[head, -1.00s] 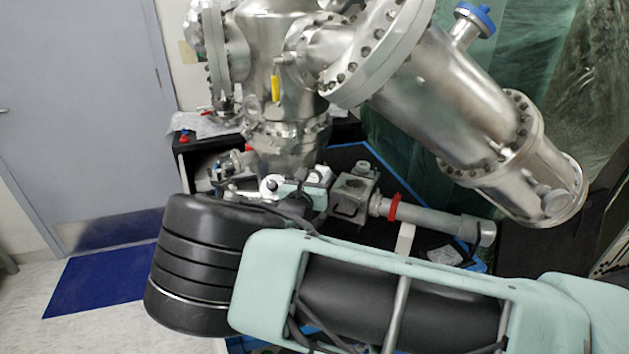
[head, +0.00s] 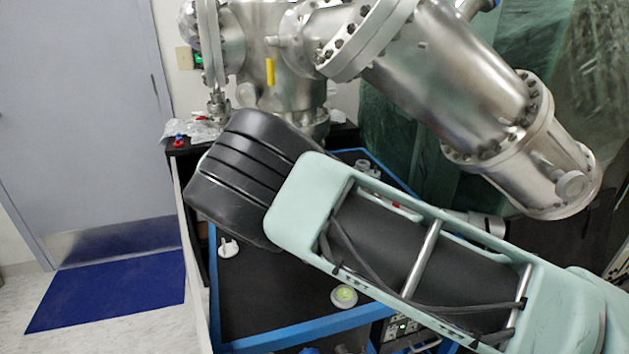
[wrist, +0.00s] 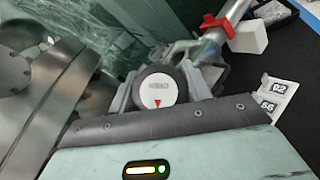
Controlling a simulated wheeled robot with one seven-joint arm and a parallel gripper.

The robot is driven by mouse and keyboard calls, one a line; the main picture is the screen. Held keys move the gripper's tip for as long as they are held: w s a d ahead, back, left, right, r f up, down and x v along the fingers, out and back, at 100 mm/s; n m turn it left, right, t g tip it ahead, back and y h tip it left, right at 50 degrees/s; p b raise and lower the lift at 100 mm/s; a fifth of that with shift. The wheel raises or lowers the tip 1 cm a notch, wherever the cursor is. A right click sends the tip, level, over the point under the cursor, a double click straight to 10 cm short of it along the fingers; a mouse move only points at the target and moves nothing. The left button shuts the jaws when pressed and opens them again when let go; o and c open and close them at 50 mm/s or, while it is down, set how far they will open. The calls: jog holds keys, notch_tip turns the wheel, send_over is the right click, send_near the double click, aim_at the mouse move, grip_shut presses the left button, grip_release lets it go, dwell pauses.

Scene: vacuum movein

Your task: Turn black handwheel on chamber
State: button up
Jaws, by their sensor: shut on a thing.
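The black handwheel (wrist: 155,72) is a small round knob with a pale face and a red triangle, in the middle of the wrist view. My gripper (wrist: 160,84) is shut on it, with one grey jaw on each side. The steel chamber (head: 285,75) stands at the top middle of the head view, with a wide flanged tube (head: 450,85) slanting down to the right. In the head view my own arm hides the gripper and the handwheel.
A blue-edged cart with a black top (head: 275,310) stands below the chamber. It carries a white knob (head: 229,248) and a green-faced disc (head: 344,296). A pipe with a red clamp (wrist: 218,24) and white labels (wrist: 280,88) lie near the gripper. Floor shows at left.

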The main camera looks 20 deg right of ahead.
jog(key=m+g+b, duration=0.1)
jog(key=m+g, duration=0.2)
jog(key=m, duration=0.1)
jog(key=shift+s+f+y, duration=0.1)
jog(key=shift+f+y, duration=0.05)
jog(key=shift+y, duration=0.25)
jog(key=shift+s+m+g+y, duration=0.15)
jog(key=shift+m+g+y, duration=0.85)
jog(key=shift+m, duration=0.9)
jog(key=o, duration=1)
jog(key=shift+c, duration=0.2)
